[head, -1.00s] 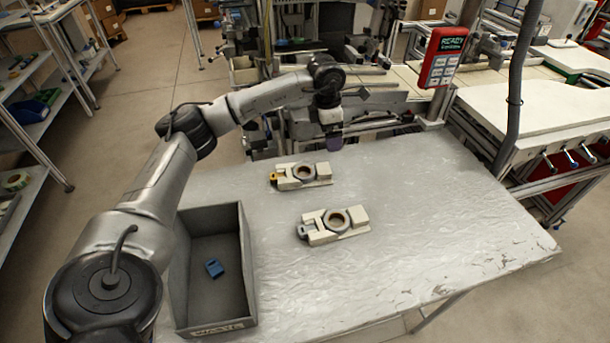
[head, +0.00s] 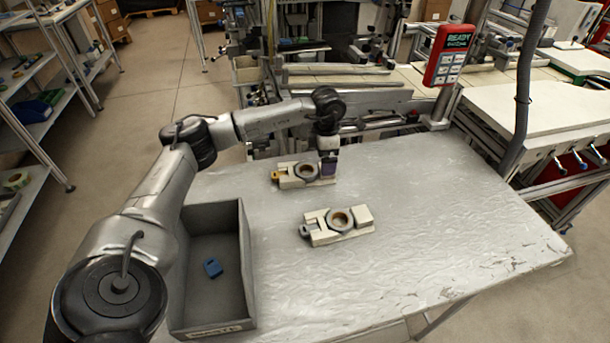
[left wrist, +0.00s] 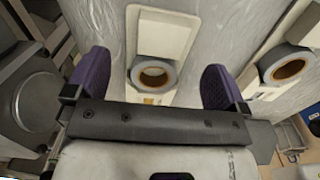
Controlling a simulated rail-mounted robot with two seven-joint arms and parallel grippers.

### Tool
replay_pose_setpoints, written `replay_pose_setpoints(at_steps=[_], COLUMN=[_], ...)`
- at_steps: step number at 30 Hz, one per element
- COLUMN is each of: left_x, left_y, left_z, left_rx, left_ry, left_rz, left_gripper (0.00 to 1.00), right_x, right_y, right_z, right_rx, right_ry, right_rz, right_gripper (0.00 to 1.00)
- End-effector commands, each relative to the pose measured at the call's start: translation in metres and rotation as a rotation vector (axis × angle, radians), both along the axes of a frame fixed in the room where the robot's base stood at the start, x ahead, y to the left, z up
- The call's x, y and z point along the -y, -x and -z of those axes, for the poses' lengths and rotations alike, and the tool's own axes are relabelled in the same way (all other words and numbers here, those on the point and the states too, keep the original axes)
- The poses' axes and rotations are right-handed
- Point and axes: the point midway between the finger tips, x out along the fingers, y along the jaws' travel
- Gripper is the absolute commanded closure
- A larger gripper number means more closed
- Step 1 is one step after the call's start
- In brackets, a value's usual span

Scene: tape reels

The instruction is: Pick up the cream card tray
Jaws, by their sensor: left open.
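Two cream trays lie flat on the grey table. The far tray (head: 291,182) has a yellow piece at its left end and a grey ring-shaped reel (head: 306,170) seated in it. The nearer tray (head: 364,214) holds a similar reel (head: 341,219) and has a grey piece at its left end. My left gripper (head: 328,167) points down at the right end of the far tray. In the left wrist view, its open purple fingers (left wrist: 155,82) stand either side of one tray (left wrist: 164,36), with nothing held. Whether they touch it is unclear. My right gripper is out of view.
A red device (head: 449,55) is mounted beyond the far right corner. The table (head: 450,215) is clear to the right of the trays.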

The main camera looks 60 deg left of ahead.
Motion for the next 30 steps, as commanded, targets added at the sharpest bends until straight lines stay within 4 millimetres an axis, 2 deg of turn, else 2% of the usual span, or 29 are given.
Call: replay_pose_setpoints(at_steps=[12,20,30], left_x=[0.000,0.000,0.000], left_y=[0.003,0.003,0.003], left_z=[0.048,0.050,0.050], left_rx=[-0.002,0.000,0.000], left_ry=[0.000,0.000,0.000], left_rz=[0.000,0.000,0.000], left_gripper=[0.00,0.00,0.32], right_x=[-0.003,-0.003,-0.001], right_y=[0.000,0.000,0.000], right_z=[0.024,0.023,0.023], right_rx=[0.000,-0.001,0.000], right_ry=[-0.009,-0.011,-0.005], right_rz=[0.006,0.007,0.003], right_gripper=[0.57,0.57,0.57])
